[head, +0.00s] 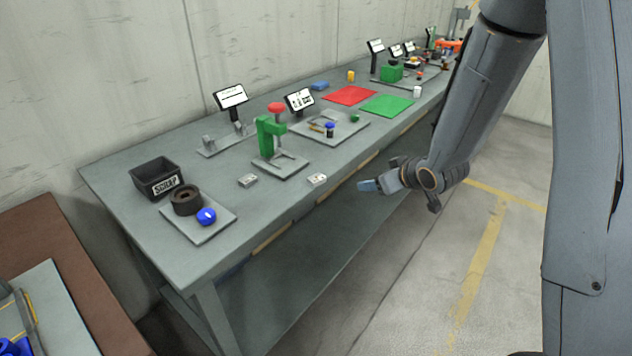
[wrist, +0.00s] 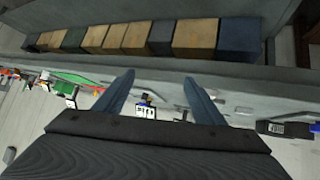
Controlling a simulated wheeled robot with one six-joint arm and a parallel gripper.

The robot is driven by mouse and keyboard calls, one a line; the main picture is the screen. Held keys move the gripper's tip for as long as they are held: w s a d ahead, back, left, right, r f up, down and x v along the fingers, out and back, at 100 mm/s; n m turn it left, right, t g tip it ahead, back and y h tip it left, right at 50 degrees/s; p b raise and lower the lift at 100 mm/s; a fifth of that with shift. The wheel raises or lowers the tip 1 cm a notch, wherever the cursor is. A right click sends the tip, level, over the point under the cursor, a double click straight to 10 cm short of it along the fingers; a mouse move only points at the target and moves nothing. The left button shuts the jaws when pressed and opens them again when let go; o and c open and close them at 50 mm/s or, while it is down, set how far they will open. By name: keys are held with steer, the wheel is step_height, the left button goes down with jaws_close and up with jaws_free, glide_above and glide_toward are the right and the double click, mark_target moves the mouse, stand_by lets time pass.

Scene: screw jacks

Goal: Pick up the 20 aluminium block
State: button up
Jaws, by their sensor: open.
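Two small silver-grey blocks lie on the green-grey bench. Each has a pale top face, but any number is too small to read, so I cannot tell which is the 20 aluminium block. My gripper (head: 367,186) is off the bench's front edge, right of the nearer block and apart from it. In the wrist view my gripper (wrist: 162,88) has its two fingers spread with nothing held between them.
A green press (head: 268,138) with a red knob stands behind the blocks. A black scrap bin (head: 155,178) and a plate with a black ring (head: 186,200) and blue knob (head: 206,216) are at left. Red (head: 350,95) and green (head: 387,105) mats lie farther back. The wrist view shows several boxes (wrist: 195,38).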

steer(key=w+a+f+n+t+y, duration=0.1)
steer(key=w+a+f+n+y, duration=0.1)
steer(key=a+y, duration=0.25)
steer(key=n+y, duration=0.2)
steer(key=y, duration=0.3)
glide_toward(320, 179)
steer(key=x, duration=0.2)
steer(key=shift+h, duration=0.25)
steer(key=p+x, duration=0.2)
steer(key=x, duration=0.5)
steer(key=shift+w+a+r+p, duration=0.1)
steer(key=shift+w+a+p, duration=0.05)
steer(key=shift+p, duration=0.25)
steer(key=c, duration=1.3)
steer(key=shift+c, duration=0.2)
steer(key=shift+r, duration=0.15)
